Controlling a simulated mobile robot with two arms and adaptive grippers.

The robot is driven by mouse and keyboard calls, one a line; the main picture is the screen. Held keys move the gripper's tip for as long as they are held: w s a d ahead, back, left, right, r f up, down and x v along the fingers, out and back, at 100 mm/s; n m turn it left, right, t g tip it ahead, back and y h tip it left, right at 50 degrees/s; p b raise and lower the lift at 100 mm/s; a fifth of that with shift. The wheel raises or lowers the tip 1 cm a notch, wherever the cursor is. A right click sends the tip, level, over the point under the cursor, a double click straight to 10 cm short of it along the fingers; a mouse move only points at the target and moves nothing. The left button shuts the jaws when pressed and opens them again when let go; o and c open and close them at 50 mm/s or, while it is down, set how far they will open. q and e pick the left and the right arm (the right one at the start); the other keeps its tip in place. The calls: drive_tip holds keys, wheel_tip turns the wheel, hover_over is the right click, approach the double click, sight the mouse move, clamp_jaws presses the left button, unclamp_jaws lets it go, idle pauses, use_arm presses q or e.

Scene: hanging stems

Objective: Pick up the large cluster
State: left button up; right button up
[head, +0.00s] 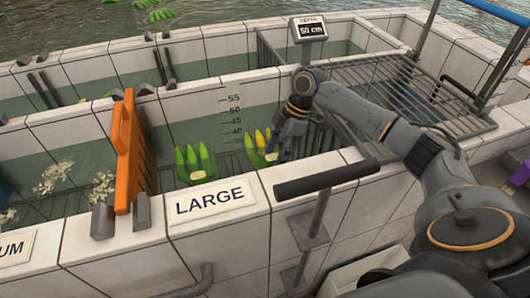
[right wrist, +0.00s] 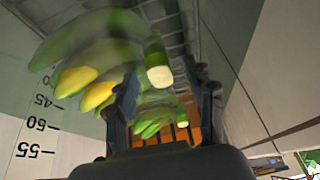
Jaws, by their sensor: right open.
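Two banana clusters stand in the water of the compartment marked LARGE. One cluster (head: 263,146) is green with a yellow banana and is right by my right gripper (head: 284,147). The other, an all-green cluster (head: 194,164), is to its left, near the orange divider. In the right wrist view, the yellow-and-green cluster (right wrist: 85,83) fills the upper left, blurred, with its pale cut stem end in front of the open fingers (right wrist: 165,95). I cannot tell whether the fingers touch it. The green cluster (right wrist: 155,122) shows farther off between the fingers. My left gripper is out of view.
An orange divider (head: 124,150) closes the compartment's left side. A tiled wall with the LARGE sign (head: 215,201) and a dark handle bar (head: 325,177) stands in front. A metal rack (head: 400,85) and a 50 cm display (head: 308,29) are behind my right arm.

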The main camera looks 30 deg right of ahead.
clamp_jaws()
drive_tip(key=shift+w+r, duration=0.1)
drive_tip(key=shift+r, duration=0.15)
